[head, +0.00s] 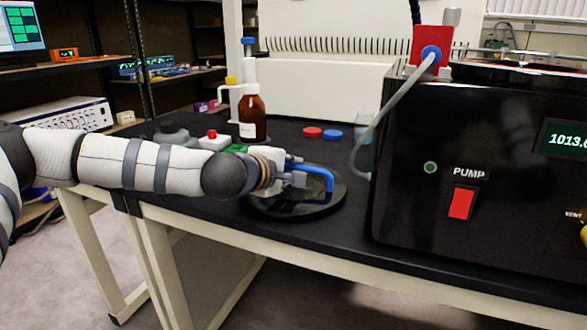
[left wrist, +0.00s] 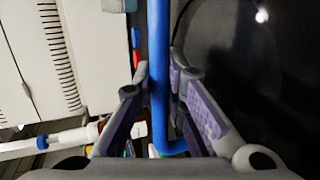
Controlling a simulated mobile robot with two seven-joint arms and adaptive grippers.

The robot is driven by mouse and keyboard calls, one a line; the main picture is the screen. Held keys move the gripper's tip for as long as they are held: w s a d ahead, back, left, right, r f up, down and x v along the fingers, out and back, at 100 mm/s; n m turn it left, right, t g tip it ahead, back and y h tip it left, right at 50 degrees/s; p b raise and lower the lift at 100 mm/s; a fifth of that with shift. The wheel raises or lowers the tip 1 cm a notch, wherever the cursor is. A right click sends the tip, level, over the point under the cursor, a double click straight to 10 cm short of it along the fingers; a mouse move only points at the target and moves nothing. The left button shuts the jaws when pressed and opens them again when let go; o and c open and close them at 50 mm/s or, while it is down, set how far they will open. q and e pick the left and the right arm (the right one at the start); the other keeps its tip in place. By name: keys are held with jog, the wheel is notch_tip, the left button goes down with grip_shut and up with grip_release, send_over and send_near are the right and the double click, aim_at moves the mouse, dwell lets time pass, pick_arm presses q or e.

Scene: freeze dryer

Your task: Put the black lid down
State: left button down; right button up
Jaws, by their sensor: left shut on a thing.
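The black lid (head: 318,203) is a round, shiny dark disc with a blue handle (head: 328,179). It lies roughly level at the front part of the black bench, left of the pump box. I cannot tell whether it touches the bench top. My left gripper (head: 300,179) is shut on the blue handle. In the left wrist view the blue handle (left wrist: 158,70) runs between the two fingers (left wrist: 157,88), and the dark lid (left wrist: 235,65) fills the right side. My right gripper is not in view.
The black pump box (head: 470,170) with a red switch and grey hose stands close to the right. Behind are a brown bottle (head: 252,115), a red cap (head: 312,132) and a blue cap (head: 333,135). The bench (head: 230,225) has its front edge close to the lid.

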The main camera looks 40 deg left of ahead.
pick_arm(q)
jog(key=c, duration=1.6)
grip_release()
jog(key=shift+f, duration=0.1)
jog(key=shift+c, duration=0.2)
jog(key=shift+s+r, duration=0.1)
jog(key=shift+r, duration=0.2)
jog(key=p+v, duration=0.2)
jog(key=v, duration=0.3)
jog(key=p+v, duration=0.2)
jog(key=v, duration=0.4)
jog(key=shift+r, duration=0.25)
jog(key=shift+s+d+f, duration=0.1)
jog(key=shift+s, duration=0.25)
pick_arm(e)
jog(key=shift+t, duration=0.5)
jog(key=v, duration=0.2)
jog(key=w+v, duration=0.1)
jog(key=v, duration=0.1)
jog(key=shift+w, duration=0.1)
pick_arm(q)
jog(key=shift+f, duration=0.1)
